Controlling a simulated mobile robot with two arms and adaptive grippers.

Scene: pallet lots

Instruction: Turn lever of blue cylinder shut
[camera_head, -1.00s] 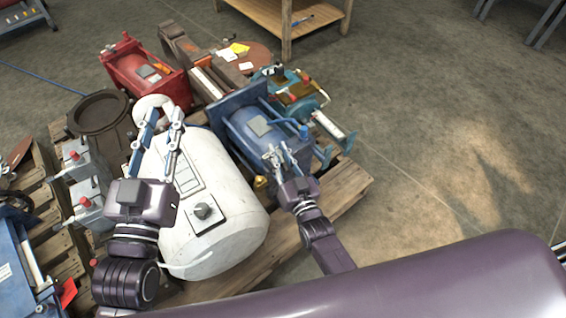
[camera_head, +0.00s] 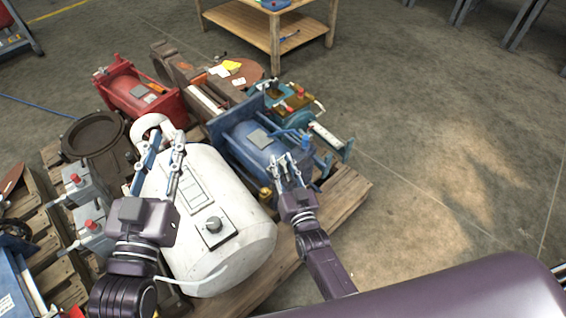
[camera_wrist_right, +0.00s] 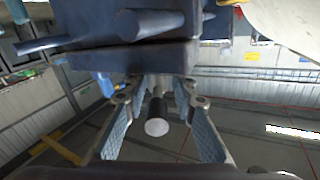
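The blue cylinder (camera_head: 246,136) lies in a blue frame on the pallet, right of the white tank. A blue knob (camera_head: 305,140) sticks up at its right side. My right gripper (camera_head: 286,163) is at the cylinder's near end with its fingers apart. In the right wrist view, my right gripper (camera_wrist_right: 160,92) has its fingers on either side of a dark rod with a pale round end (camera_wrist_right: 157,126), below a dark blue body (camera_wrist_right: 130,40). I cannot tell whether the rod is the lever or whether the fingers touch it. My left gripper (camera_head: 165,150) is open and empty above the white tank.
The white tank (camera_head: 235,255) lies between my arms. A small brass-coloured part (camera_head: 266,194) sits near my right gripper. A teal machine (camera_head: 325,138) stands behind on the right, a red one (camera_head: 135,90) at back left. Floor to the right is clear.

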